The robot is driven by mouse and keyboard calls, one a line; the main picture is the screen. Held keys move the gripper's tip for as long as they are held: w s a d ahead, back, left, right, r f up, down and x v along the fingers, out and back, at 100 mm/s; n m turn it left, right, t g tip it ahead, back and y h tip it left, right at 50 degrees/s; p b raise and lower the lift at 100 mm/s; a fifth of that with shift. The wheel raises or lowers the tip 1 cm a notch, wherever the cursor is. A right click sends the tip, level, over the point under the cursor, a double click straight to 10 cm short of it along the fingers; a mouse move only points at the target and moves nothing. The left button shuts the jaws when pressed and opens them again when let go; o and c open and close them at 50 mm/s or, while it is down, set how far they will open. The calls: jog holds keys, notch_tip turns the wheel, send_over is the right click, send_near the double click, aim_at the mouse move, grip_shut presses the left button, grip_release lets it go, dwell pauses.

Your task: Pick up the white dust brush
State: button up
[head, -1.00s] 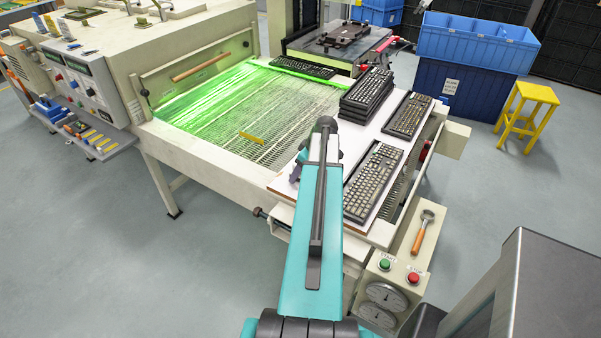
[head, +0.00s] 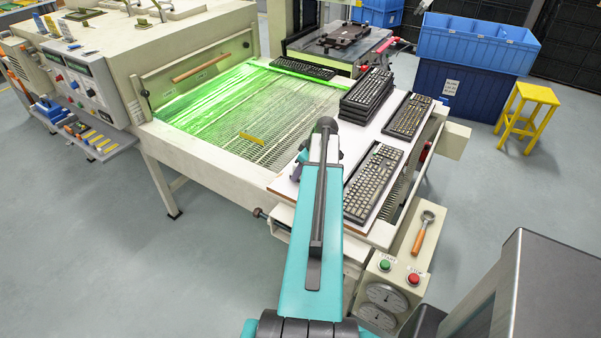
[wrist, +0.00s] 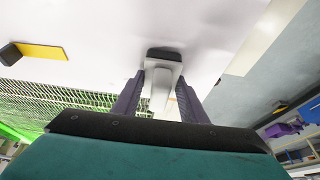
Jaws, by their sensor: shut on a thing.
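The white dust brush (wrist: 161,82) is between the two purple fingers of my gripper (wrist: 159,77) in the wrist view. Its dark end (wrist: 164,54) points away from my palm, toward a white surface. My gripper is shut on its white body. In the head view my arm hides the brush and most of the gripper, which is over the white board (head: 283,186) at the front of the conveyor.
Black keyboards (head: 371,184) lie on the board just right of my arm, with a stack (head: 365,95) behind. A yellow piece (head: 251,138) lies on the mesh conveyor (head: 215,128). An orange-handled tool (head: 422,234) rests on the control box at front right.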

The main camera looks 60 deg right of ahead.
jog(key=shift+r, duration=0.2)
jog(key=shift+r+b, duration=0.95)
jog(key=shift+r, duration=0.5)
jog(key=s+d+b, duration=0.1)
jog(key=s+d, duration=0.2)
jog(key=s+d+r+b, duration=0.1)
jog(key=s+d+b, duration=0.1)
jog(key=s+d, duration=0.1)
jog(key=s+d+b, duration=0.1)
jog(key=s+d, duration=0.3)
jog(key=shift+s+d+r, duration=0.1)
jog(key=shift+d+r, duration=0.05)
jog(key=shift+r, duration=0.05)
jog(key=shift+s+d+r+b, duration=0.15)
jog(key=shift+s+d+b, duration=0.25)
jog(key=shift+s+d, duration=0.15)
